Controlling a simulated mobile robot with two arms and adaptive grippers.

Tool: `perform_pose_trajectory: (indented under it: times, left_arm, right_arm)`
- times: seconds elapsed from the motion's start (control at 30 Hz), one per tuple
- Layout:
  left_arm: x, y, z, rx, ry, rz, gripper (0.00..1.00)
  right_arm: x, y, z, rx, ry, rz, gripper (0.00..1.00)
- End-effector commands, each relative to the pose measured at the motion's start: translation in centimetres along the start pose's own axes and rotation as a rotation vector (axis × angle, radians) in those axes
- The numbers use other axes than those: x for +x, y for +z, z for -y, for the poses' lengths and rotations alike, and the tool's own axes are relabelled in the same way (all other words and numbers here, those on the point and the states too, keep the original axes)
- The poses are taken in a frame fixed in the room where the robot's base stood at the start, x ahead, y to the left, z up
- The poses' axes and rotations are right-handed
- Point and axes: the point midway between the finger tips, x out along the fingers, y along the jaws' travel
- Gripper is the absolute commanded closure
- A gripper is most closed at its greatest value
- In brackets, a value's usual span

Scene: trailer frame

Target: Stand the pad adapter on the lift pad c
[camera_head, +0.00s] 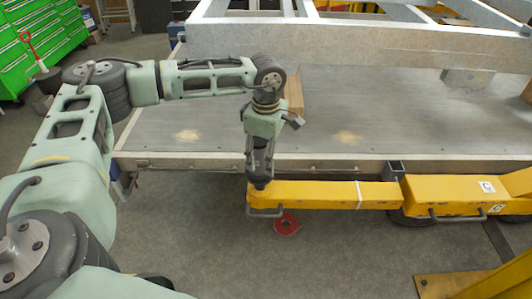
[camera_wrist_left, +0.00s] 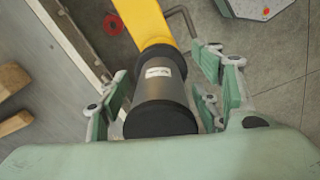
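The pad adapter, a dark grey cylinder with a black end and a white label, shows in the left wrist view (camera_wrist_left: 165,88). Its far end is over or on the tip of a yellow lift arm (camera_wrist_left: 142,22), whose pad is hidden. My right gripper is out of view.
The trailer deck (camera_head: 210,110) and its raised grey frame (camera_head: 320,40) lie behind the arm. A wooden block (camera_head: 294,92) stands on the deck beside my left wrist. A red ring (camera_head: 286,223) lies on the floor. Another yellow part (camera_head: 470,284) is at lower right.

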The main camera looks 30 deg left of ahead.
Motion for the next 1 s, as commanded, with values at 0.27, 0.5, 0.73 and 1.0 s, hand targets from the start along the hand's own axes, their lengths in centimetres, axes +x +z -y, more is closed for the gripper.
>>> perform_pose_trajectory:
  times: [0.27,0.5,0.73,1.0]
  left_arm:
    - [0.0,0.0,0.0,0.000,0.000,0.000,0.35]
    - [-1.6,0.1,-0.1,0.000,0.003,0.002,0.35]
    - [-6.5,0.1,-0.1,0.001,0.005,0.002,0.35]
    - [-11.1,0.1,-0.1,0.001,0.001,0.001,0.35]
  right_arm:
    - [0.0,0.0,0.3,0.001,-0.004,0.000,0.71]
    - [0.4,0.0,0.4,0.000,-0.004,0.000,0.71]
    - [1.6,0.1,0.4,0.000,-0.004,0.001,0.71]
    - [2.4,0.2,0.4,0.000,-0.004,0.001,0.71]
